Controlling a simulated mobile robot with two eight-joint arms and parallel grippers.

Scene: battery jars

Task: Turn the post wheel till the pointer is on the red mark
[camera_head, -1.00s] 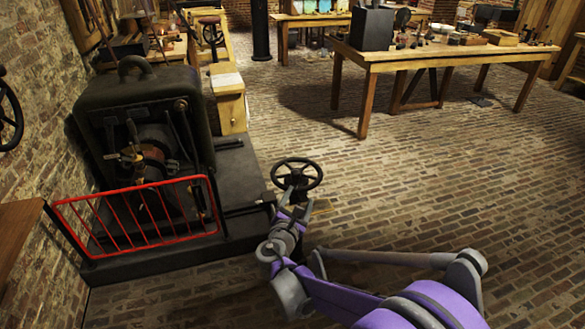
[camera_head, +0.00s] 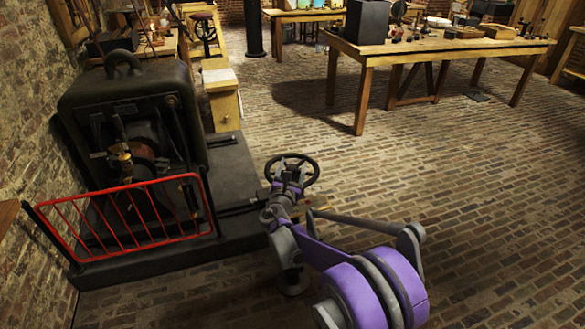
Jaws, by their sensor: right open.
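The post wheel (camera_head: 316,170) is a dark, spoked handwheel lying nearly flat on top of a post in the middle of the picture. My right gripper (camera_head: 289,178), on the purple and grey arm, is at the near side of the wheel and overlaps its near rim and part of its hub. It is open; I cannot tell whether it touches the wheel. The arm covers most of the post. I cannot make out the pointer or the red mark. My left gripper is out of view.
A dark machine (camera_head: 135,100) stands on a low plinth at the left, with a red guard rail (camera_head: 125,190) in front. A wooden table (camera_head: 430,52) with small items stands at the back right. The brick floor (camera_head: 450,190) to the right is open.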

